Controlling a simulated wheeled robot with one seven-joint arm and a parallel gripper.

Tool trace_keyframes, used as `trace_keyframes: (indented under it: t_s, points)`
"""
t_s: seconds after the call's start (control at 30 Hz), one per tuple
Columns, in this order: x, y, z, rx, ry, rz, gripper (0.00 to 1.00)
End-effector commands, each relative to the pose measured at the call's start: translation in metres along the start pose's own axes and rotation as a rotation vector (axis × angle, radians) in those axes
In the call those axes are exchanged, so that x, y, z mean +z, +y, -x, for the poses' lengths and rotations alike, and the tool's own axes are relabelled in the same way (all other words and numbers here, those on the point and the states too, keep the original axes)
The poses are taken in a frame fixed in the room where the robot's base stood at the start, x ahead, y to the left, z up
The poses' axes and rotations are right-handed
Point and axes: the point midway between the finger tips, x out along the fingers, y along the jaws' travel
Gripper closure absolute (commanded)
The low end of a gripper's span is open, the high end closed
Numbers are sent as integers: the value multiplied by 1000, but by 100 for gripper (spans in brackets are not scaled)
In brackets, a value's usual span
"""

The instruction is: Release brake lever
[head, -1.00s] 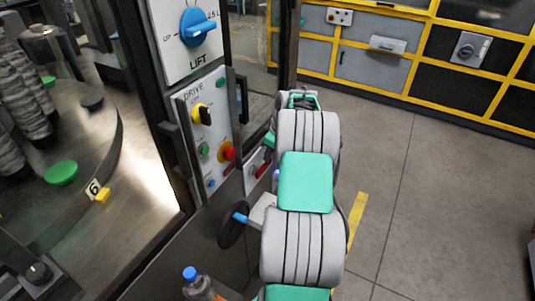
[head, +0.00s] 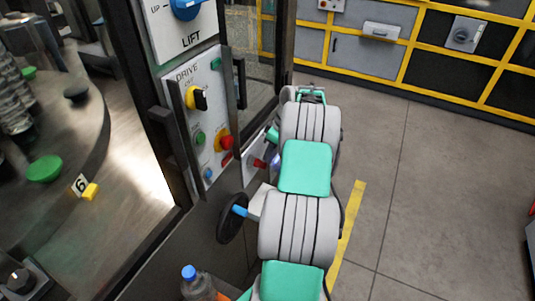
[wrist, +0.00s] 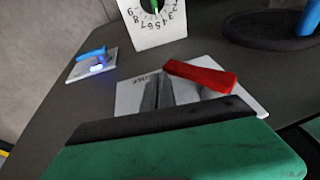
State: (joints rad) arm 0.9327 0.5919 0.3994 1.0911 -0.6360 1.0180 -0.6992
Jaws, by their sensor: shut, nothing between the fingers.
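The brake lever is a red handle (wrist: 200,77) on a pale plate (wrist: 240,92) fixed to a dark panel in the wrist view. It lies slanted, its wider end to the right. In the head view, a small red part (head: 259,163) shows beside my arm, low on the machine's side. My gripper (wrist: 158,88) is shut and empty in the wrist view. Its dark fingers are in front of the plate, just left of the red handle. I cannot tell whether they touch it. In the head view, my arm largely hides the gripper.
A numbered dial (wrist: 157,22) and a blue lever (wrist: 91,53) on a plate are nearby. A black handwheel (head: 231,219) is beside my arm. The DRIVE panel (head: 196,120) stands above left. A bottle (head: 197,283) is below. Floor on the right is clear.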

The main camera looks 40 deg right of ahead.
Motion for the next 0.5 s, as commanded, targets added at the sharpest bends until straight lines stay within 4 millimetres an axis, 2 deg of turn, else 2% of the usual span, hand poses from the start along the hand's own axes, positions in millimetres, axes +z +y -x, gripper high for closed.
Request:
trace_keyframes:
  t_s: [0.13, 0.5]
  points:
    - [1, -1, -8, 1, 0, 3, 100]
    - [2, -4, -15, 0, 0, 4, 100]
